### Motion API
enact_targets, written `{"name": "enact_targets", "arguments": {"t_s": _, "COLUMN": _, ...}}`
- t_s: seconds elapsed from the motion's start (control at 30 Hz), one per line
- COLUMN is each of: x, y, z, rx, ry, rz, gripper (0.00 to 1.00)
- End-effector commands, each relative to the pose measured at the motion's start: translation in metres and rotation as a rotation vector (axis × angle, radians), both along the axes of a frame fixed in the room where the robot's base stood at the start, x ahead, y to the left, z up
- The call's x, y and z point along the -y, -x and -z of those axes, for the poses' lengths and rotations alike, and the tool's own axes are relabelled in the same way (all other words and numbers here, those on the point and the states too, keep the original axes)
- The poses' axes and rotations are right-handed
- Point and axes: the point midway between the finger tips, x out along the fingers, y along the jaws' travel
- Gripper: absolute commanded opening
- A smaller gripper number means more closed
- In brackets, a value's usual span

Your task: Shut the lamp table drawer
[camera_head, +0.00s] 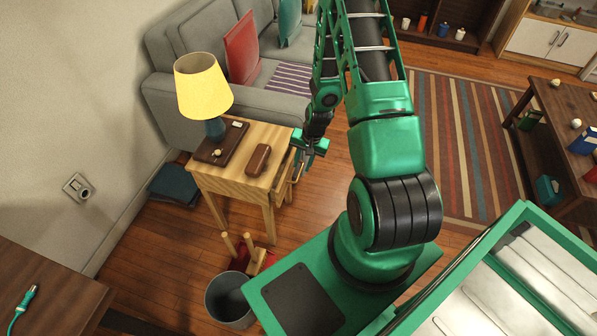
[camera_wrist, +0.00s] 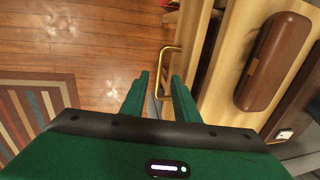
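The lamp table (camera_head: 232,182) is light wood and stands by the sofa. Its drawer (camera_head: 284,182) faces right in the head view and stands out a little. In the wrist view a dark gap shows between the drawer front (camera_wrist: 190,25) and the tabletop edge (camera_wrist: 228,70). The brass drawer handle (camera_wrist: 164,58) lies between my fingertips. My gripper (camera_wrist: 161,76) is open around the handle, with space visible between the fingers. It also shows beside the drawer front in the head view (camera_head: 302,160). Contact with the handle cannot be told.
A yellow-shaded lamp (camera_head: 202,88), a dark tray (camera_head: 220,146) and a brown case (camera_head: 258,160) are on the tabletop. A grey bin (camera_head: 230,302) stands on the floor in front. The grey sofa (camera_head: 185,45) is behind. Wooden floor (camera_wrist: 85,40) is clear beside the drawer.

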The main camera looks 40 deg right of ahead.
Motion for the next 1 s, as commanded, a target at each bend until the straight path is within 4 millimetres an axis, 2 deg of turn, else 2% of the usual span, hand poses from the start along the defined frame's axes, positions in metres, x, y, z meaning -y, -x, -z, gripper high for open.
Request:
{"name": "enact_targets", "arguments": {"t_s": 0.1, "x": -0.002, "y": -0.002, "z": 0.019, "rx": -0.002, "ry": -0.001, "rz": 0.000, "gripper": 0.28}}
{"name": "enact_targets", "arguments": {"t_s": 0.3, "x": -0.004, "y": -0.006, "z": 0.040, "rx": -0.001, "ry": 0.000, "rz": 0.000, "gripper": 0.28}}
{"name": "enact_targets", "arguments": {"t_s": 0.5, "x": -0.005, "y": -0.007, "z": 0.049, "rx": -0.001, "ry": 0.001, "rz": 0.000, "gripper": 0.28}}
{"name": "enact_targets", "arguments": {"t_s": 0.77, "x": -0.005, "y": -0.007, "z": 0.049, "rx": -0.001, "ry": 0.001, "rz": 0.000, "gripper": 0.28}}
{"name": "enact_targets", "arguments": {"t_s": 0.9, "x": -0.005, "y": -0.007, "z": 0.049, "rx": -0.001, "ry": 0.001, "rz": 0.000, "gripper": 0.00}}
{"name": "enact_targets", "arguments": {"t_s": 1.0, "x": -0.005, "y": -0.007, "z": 0.049, "rx": -0.001, "ry": 0.001, "rz": 0.000, "gripper": 0.00}}
